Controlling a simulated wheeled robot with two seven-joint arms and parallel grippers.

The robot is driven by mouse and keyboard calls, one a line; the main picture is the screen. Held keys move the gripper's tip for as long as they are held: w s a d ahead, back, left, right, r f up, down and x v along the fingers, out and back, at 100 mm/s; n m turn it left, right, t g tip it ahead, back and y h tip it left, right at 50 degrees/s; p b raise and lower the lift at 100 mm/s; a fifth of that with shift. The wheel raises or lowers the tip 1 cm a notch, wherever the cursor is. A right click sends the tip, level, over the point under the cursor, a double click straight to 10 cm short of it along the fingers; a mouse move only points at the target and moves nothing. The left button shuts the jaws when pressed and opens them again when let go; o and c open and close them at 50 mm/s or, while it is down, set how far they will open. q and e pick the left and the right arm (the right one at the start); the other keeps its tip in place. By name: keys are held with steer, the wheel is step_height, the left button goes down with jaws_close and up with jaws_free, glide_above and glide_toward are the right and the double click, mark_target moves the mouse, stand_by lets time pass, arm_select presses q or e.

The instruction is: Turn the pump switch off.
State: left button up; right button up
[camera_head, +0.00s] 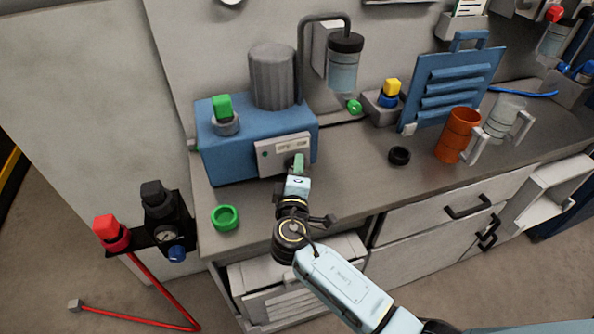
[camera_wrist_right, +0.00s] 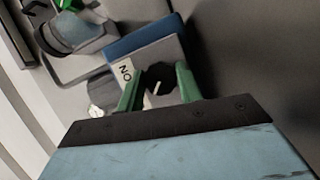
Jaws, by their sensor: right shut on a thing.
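The pump is a blue box (camera_head: 230,150) with a grey ribbed motor (camera_head: 272,78) on top, at the left of the counter. A light grey panel (camera_head: 270,156) with a small label is on its front. The pump switch is a black rotary knob (camera_wrist_right: 159,74) with a white mark, seen in the right wrist view beside a label reading ON, turned in the picture. My right gripper (camera_head: 299,161) is at the panel, its green fingers shut on the knob from both sides. In the head view the gripper hides the knob. My left gripper is out of view.
A green ring (camera_head: 225,217) lies on the counter (camera_head: 345,170) in front of the pump. A black ring (camera_head: 399,156), an orange mug (camera_head: 459,135) and a clear mug (camera_head: 502,118) stand to the right. A red-knobbed valve assembly (camera_head: 160,235) is at the left edge.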

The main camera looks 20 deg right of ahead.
steer(key=o, duration=1)
steer(key=v, duration=1.3)
steer(key=shift+s+a, duration=0.1)
steer(key=shift+s, duration=0.1)
